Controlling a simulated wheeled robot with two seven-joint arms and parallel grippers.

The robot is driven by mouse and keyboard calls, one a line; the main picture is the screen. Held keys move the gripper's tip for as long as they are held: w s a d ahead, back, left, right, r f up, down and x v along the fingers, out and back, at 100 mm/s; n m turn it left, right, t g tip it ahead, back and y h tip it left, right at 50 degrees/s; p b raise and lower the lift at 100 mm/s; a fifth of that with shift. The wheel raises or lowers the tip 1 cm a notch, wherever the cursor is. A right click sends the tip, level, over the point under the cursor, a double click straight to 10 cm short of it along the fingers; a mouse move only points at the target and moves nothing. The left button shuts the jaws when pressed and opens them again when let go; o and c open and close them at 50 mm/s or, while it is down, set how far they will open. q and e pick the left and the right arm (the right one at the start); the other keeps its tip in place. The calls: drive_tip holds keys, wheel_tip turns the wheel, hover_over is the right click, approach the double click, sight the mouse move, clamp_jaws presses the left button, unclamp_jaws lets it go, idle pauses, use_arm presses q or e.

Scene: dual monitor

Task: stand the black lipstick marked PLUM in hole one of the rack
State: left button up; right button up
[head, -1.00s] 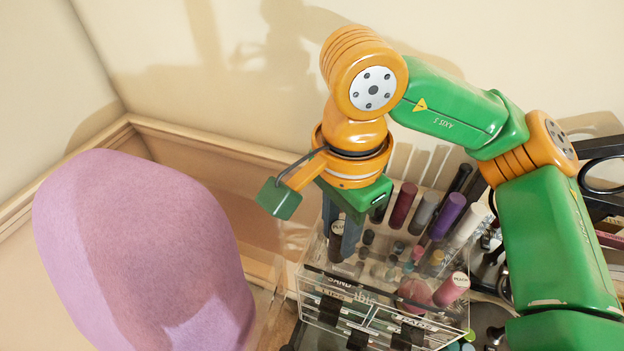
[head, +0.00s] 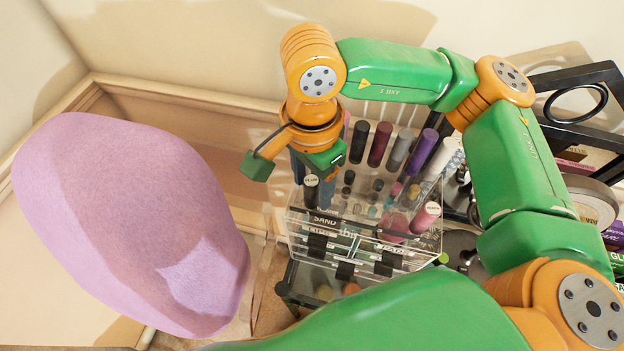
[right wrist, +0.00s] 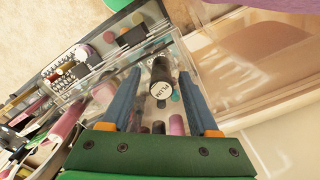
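The black lipstick (head: 311,187) has a pale top marked PLUM and stands upright at the front left of the clear rack (head: 412,262). It also shows in the right wrist view (right wrist: 160,84), its marked top facing the camera. My right gripper (head: 311,190) is above the rack's left end, pointing down. Its two blue fingers (right wrist: 160,98) are on either side of the lipstick, with a gap on each side in the right wrist view. The lipstick's lower end is hard to make out, so I cannot tell which hole it is in. My left gripper is not in view.
Several other tubes, including a purple one (head: 422,152) and a dark red one (head: 380,144), stand in the rack just right of my right gripper. A large pink rounded form (head: 125,220) fills the left. A black frame (head: 585,130) stands at the right. The wall is behind.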

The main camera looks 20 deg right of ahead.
sight(311, 180)
drive_tip(key=shift+r+p, duration=0.25)
drive_tip(key=shift+p, duration=0.05)
drive_tip(key=shift+w+r+b, duration=0.1)
drive_tip(key=shift+r+b, duration=0.3)
wheel_tip(311, 180, up, 6)
drive_tip(key=shift+r+b, duration=0.2)
drive_tip(key=shift+b, duration=0.4)
wheel_tip(311, 180, up, 5)
drive_tip(key=shift+f+p, duration=0.2)
drive_tip(key=shift+p, duration=0.3)
